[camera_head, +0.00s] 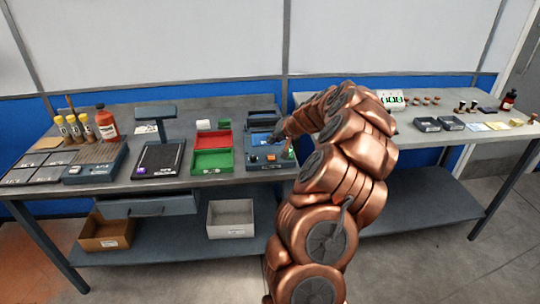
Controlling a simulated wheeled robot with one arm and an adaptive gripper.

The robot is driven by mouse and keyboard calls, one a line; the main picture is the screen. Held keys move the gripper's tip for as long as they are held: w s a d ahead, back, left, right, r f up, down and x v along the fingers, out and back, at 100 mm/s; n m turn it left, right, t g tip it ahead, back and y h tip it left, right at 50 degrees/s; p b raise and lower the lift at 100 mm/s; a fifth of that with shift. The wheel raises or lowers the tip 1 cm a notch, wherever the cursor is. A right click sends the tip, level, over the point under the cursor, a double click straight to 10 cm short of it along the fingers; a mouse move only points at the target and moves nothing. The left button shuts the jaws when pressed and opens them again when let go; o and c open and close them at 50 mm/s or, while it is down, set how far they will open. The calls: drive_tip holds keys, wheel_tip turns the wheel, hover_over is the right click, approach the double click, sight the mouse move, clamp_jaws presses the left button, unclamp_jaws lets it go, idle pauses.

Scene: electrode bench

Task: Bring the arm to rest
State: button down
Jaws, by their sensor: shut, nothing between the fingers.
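My copper-coloured arm rises from the bottom middle and bends left over the bench. My gripper (280,136) is at the end of the arm, small and dark, above or at the blue device (270,162) with an orange button. It looks shut, with nothing seen between its fingers. I cannot tell whether the fingertips touch the device. The arm hides part of the device's right side and the seam between the two tables.
The left bench (215,183) holds a green tray (212,161), a black scale (160,160), an orange bottle (107,123) and yellow-capped bottles. The right table (430,138) carries dark trays (427,125) and small items. A white bin (230,219) and brown bin (106,232) stand on the lower shelf.

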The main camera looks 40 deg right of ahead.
drive_tip(key=shift+r, duration=1)
drive_tip(key=shift+a, duration=0.1)
